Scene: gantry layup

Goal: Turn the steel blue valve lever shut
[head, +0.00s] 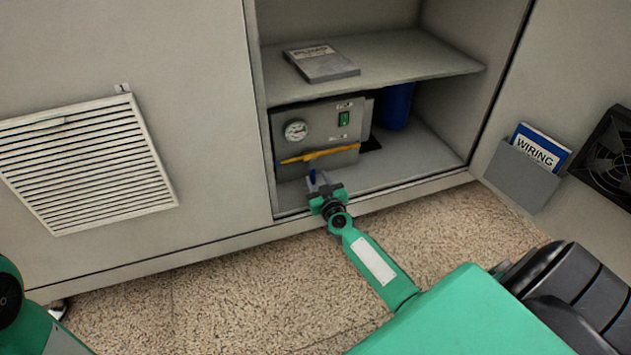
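A shelf (415,62) with a booklet (321,63) lies above. The open door (598,115) is at right.

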